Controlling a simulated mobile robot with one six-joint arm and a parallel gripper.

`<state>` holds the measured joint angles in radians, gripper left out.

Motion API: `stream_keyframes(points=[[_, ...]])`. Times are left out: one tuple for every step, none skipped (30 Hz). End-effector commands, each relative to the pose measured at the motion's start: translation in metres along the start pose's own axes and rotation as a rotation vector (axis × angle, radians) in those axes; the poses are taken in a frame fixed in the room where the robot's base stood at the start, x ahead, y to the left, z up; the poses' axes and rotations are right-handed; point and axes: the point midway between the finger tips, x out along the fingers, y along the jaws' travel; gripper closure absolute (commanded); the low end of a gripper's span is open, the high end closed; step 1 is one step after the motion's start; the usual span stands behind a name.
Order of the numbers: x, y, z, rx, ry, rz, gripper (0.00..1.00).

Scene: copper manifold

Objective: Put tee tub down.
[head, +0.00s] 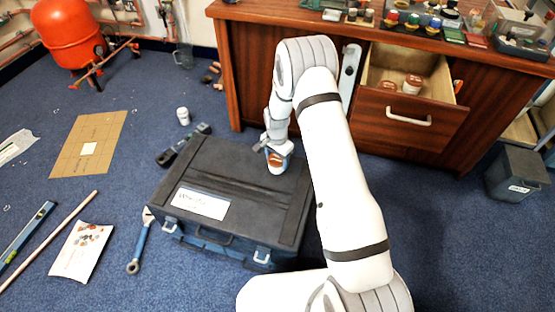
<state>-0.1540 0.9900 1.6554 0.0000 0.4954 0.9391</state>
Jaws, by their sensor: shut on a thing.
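My arm hides part of the toolbox's right side and some of the cabinet behind.
A wooden cabinet (255,70) with an open drawer (410,115) holding two tubs stands behind. A white tub (183,116), a power tool (182,146) and a wrench (138,245) lie around the toolbox. A grey bin (517,174) stands right. The lid's middle is clear.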

Motion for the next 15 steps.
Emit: stream_keyframes(points=[[-0.0010,-0.0005,-0.0002,0.000,0.001,-0.001,0.75],[-0.0008,-0.0005,-0.0001,0.000,0.001,-0.001,0.75],[0.0001,-0.0004,0.0000,0.000,0.000,-0.001,0.75],[0.0012,-0.0004,0.0000,0.000,0.000,0.000,0.75],[0.0024,-0.0004,0.0001,0.000,0.000,0.000,0.75],[0.0038,-0.0004,0.0001,-0.001,0.000,0.000,0.75],[0.0030,-0.0001,0.0004,-0.001,0.000,0.000,0.35],[0.0028,-0.0001,0.0005,-0.001,0.000,0.001,0.32],[0.0028,-0.0001,0.0005,-0.001,-0.001,0.001,0.29],[0.0028,-0.0001,0.0006,-0.001,-0.001,0.001,0.26],[0.0028,-0.0001,0.0006,-0.001,-0.001,0.001,0.24],[0.0028,-0.0001,0.0006,-0.001,-0.001,0.001,0.21],[0.0028,-0.0002,0.0007,-0.001,-0.001,0.001,0.18],[0.0028,-0.0002,0.0007,-0.001,-0.001,0.001,0.16],[0.0028,-0.0002,0.0007,-0.001,-0.001,0.001,0.15]])
